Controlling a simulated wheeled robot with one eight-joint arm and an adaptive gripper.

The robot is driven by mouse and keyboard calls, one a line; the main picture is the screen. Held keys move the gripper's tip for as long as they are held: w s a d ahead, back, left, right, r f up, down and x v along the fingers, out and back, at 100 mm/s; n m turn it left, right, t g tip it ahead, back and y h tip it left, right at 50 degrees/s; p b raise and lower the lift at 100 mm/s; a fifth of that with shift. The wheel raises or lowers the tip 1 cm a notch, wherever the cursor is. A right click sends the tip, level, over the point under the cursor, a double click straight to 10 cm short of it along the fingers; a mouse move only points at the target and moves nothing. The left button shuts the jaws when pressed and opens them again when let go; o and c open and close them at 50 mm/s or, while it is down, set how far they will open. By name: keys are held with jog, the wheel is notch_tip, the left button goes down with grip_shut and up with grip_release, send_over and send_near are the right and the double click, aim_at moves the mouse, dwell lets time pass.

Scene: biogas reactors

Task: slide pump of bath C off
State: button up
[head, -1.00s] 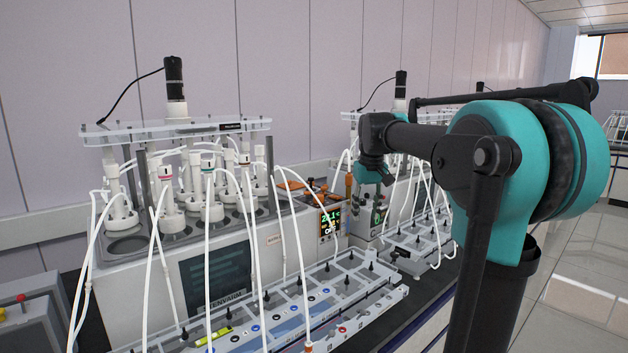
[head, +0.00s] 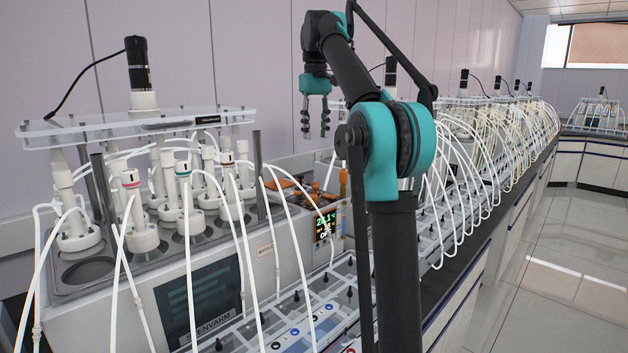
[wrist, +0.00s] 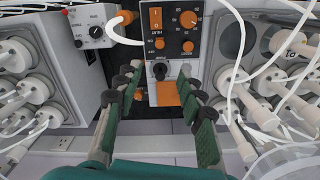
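My gripper (head: 315,128) hangs fingers down above the gap beyond the nearest bath in the head view. In the wrist view my gripper (wrist: 160,82) is open and empty, its two fingers apart. Between and beyond the fingertips, a small black knob (wrist: 160,70) sits on a pale panel, with an orange patch (wrist: 166,94) beside it. A black control panel (wrist: 172,28) with orange switches and dials is above it. I cannot read which letter this bath bears.
White tubes (head: 190,260) arch in front of the nearest bath, and more rows of tubes (head: 470,140) run along the bench. A grey box with a dial (wrist: 92,28) is at upper left in the wrist view. The floor (head: 540,240) at right is clear.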

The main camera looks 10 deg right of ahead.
aim_at(316, 186)
notch_tip(316, 186, down, 15)
jog(key=shift+f, duration=0.2)
dwell(0.3)
jog(key=shift+c, duration=0.6)
grip_shut()
